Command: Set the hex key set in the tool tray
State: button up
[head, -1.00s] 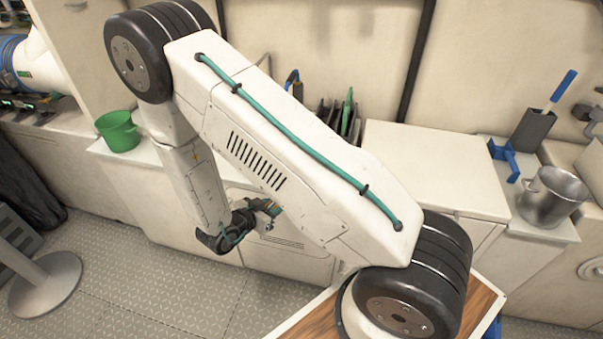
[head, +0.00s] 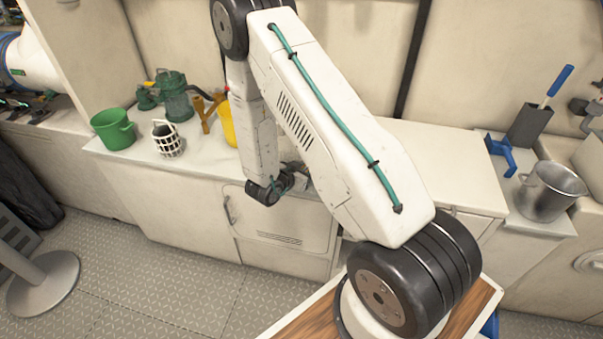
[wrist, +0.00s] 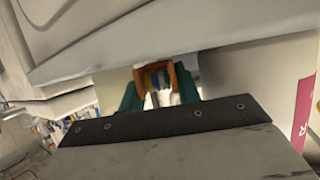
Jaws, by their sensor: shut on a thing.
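In the wrist view, my gripper (wrist: 158,94) has teal fingers closed on the hex key set (wrist: 156,73), an orange holder with several coloured keys. The dark wrist plate hides the lower part of the set. The set is held close to a pale cabinet or counter edge. In the head view, my gripper (head: 292,172) is partly hidden behind my arm, in front of the counter, and the set cannot be made out there. I cannot pick out the tool tray in either view.
On the counter (head: 195,155) stand a green bucket (head: 113,128), a white basket (head: 167,138), a green lantern (head: 175,97), a brown forked object (head: 207,112) and a yellow object (head: 228,124). At right are a blue bracket (head: 502,152) and a metal pot (head: 550,193). My arm hides the middle counter.

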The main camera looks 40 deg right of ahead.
jog(key=shift+a+f, duration=0.1)
jog(key=shift+f, duration=0.05)
jog(key=o, duration=0.9)
jog(key=shift+f, duration=0.1)
